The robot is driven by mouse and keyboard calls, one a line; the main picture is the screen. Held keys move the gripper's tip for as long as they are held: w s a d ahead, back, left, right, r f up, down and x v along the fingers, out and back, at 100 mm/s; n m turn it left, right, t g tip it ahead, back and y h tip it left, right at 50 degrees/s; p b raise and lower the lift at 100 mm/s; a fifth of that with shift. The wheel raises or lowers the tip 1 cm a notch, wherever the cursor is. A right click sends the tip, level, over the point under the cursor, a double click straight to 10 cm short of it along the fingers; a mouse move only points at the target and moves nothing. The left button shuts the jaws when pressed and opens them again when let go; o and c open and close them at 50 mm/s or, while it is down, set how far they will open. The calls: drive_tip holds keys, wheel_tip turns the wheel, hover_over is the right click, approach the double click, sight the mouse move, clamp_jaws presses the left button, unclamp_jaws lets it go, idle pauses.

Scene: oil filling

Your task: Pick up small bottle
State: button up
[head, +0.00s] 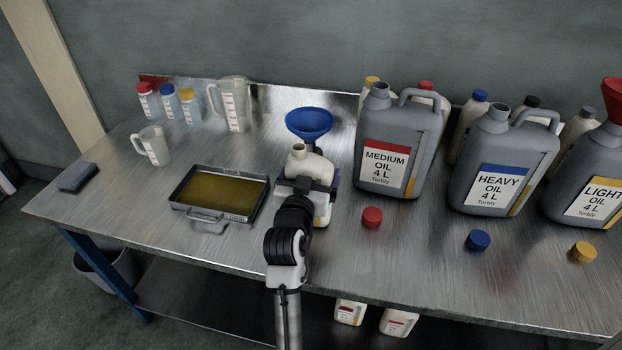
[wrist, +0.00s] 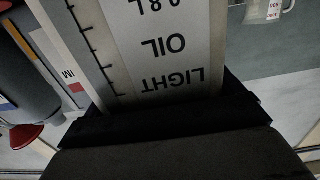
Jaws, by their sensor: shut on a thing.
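The small bottle (head: 310,164) is cream-coloured with an open neck, and stands near the middle of the metal bench. In the wrist view its label (wrist: 150,45) reads light oil, 0.8 L, upside down, and fills much of the picture. My gripper (head: 308,187) is shut around the bottle's body from the front. The dark jaws also show close against the label in the wrist view (wrist: 170,118). The bottle looks about upright. I cannot tell whether its base touches the bench.
A blue funnel (head: 309,122) stands just behind the bottle. A drip tray (head: 180,190) lies to the left. The grey medium oil can (head: 398,135) stands close on the right, with a loose red cap (head: 372,217) before it. Bare bench (head: 140,195) lies at left.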

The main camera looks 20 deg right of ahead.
wheel_tip(320, 180, up, 19)
drive_tip(key=shift+r+b, duration=0.15)
drive_tip(key=shift+b, duration=0.2)
idle(0.8)
drive_tip(key=shift+s, duration=0.15)
